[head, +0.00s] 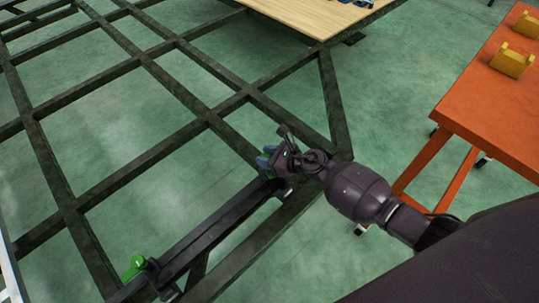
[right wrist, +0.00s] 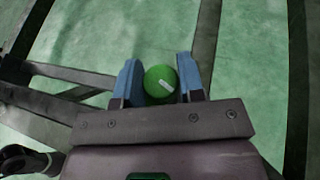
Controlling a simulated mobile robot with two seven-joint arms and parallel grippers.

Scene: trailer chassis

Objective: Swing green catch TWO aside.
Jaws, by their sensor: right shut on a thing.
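My right gripper (head: 268,160) is at the far right end of a dark beam on the chassis. In the right wrist view its blue fingers (right wrist: 163,82) are shut on a round green catch knob (right wrist: 159,80). The knob carries a short white mark; I cannot read it surely as a number. In the head view the gripper mostly hides this knob. Another green catch (head: 135,264) sits at the beam's near left end, apart from my gripper; its number is not legible. My left gripper is not in view.
The dark chassis frame (head: 140,62) spreads over the green floor (head: 170,195). A wooden deck (head: 310,15) lies on it at the back. An orange table (head: 490,100) with yellow blocks (head: 511,61) stands at the right.

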